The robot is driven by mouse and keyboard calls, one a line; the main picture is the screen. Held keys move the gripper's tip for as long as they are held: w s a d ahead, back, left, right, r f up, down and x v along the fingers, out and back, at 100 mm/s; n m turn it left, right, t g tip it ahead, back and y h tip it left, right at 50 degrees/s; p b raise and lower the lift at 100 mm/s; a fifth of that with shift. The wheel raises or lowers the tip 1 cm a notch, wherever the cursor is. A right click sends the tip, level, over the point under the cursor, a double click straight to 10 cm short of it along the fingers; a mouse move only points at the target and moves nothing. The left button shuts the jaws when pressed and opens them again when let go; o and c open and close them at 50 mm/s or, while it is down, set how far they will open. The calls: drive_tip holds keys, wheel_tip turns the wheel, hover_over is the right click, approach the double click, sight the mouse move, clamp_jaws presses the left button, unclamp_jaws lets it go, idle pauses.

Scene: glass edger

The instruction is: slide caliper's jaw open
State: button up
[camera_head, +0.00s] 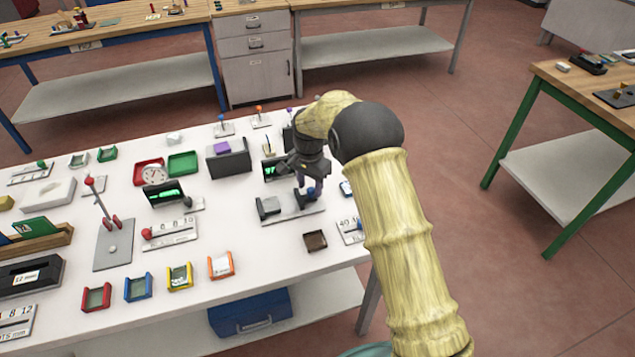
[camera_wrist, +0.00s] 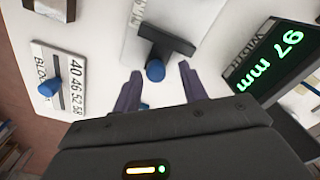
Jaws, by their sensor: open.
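The caliper (camera_head: 290,207) is a light grey plate on the white table, with a dark fixed block (camera_head: 269,207) at its left end. Its dark sliding jaw (camera_wrist: 165,42) carries a blue knob (camera_wrist: 155,71). The knob also shows at the plate's right side in the head view (camera_head: 311,192). My gripper (camera_wrist: 160,68) is open above the caliper, with the blue knob between the lines of its two purple fingertips. A gap shows on each side of the knob; how deep the fingers reach is unclear. A dark display (camera_wrist: 273,65) reads "97 mm" in green.
A slider plate marked 40 46 52 58 (camera_wrist: 62,85) with a blue knob lies beside the caliper. A small brown tray (camera_head: 315,240) sits in front. Another display (camera_head: 164,193) stands to the left. The front right table corner is mostly clear.

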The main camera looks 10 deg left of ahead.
sight(313, 188)
drive_tip(key=shift+w+d+r, duration=0.1)
drive_tip(key=shift+w+r, duration=0.05)
drive_tip(key=shift+r, duration=0.15)
wheel_tip(313, 188, up, 17)
drive_tip(key=shift+s+a+b, duration=0.2)
drive_tip(key=shift+b, duration=0.1)
drive_tip(key=shift+d+f, duration=0.1)
drive_tip(key=s+d+n+t+p, duration=0.1)
drive_tip(key=s+d, duration=0.3)
drive_tip(key=d, duration=0.3)
drive_tip(key=s+d+n+p, duration=0.15)
drive_tip(key=s+d, duration=0.25)
drive_tip(key=d, duration=0.4)
drive_tip(key=s+d+f+n, duration=0.1)
drive_tip(key=s+d+f, duration=0.1)
drive_tip(key=s+d, duration=0.3)
drive_tip(key=s+d+f+n+t+p, duration=0.1)
drive_tip(key=s+d, duration=0.4)
drive_tip(key=s, duration=0.8)
drive_tip(key=shift+f+n+t, duration=0.3)
drive_tip(key=shift+f+n, duration=0.1)
drive_tip(key=shift+n, duration=0.25)
drive_tip(key=shift+d, duration=0.1)
